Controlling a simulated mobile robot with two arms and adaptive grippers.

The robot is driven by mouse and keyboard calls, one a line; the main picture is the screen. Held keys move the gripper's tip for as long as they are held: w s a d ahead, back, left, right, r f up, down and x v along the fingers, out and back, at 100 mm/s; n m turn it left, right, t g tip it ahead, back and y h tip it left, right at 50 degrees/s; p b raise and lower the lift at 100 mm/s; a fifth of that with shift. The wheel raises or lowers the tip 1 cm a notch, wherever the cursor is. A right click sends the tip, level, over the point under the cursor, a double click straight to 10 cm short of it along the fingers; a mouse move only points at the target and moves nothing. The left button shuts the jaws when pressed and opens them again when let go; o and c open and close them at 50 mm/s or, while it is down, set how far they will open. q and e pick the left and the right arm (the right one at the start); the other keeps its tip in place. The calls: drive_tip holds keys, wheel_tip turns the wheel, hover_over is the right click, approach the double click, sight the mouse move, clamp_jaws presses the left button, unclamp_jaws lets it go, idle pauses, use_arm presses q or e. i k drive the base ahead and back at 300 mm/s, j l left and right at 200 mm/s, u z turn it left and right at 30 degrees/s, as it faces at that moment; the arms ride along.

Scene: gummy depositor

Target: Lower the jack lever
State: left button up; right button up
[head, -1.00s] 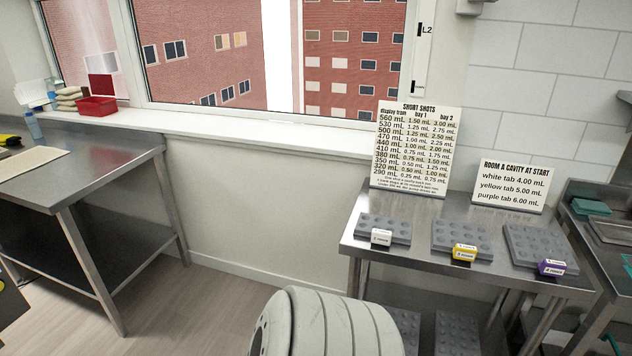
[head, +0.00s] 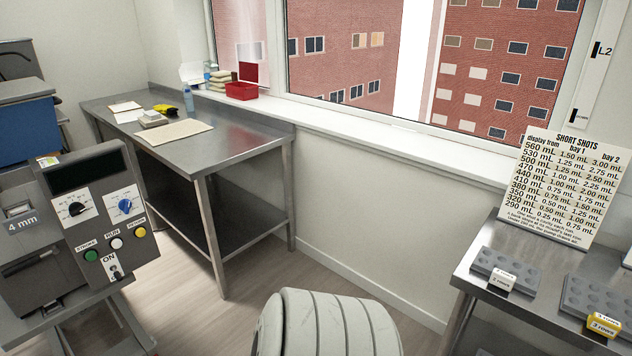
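No jack lever can be made out in the head view. The depositor machine (head: 110,215) stands at the left, with a dark display, two dials, several coloured buttons and an ON switch on its panel. A "4 mm" label is on its left part. It rests on a stand (head: 90,318) whose lower part runs out of the picture. Neither of my grippers is in view.
A steel table (head: 240,148) with papers and a bottle stands behind the machine. At the right, another steel table (head: 462,268) holds moulds (head: 510,265) and a "SHORT SHOTS" sign (head: 555,190). Wooden floor (head: 200,325) lies open between them.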

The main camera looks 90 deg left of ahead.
sight(26, 263)
drive_tip(key=u, duration=1.8)
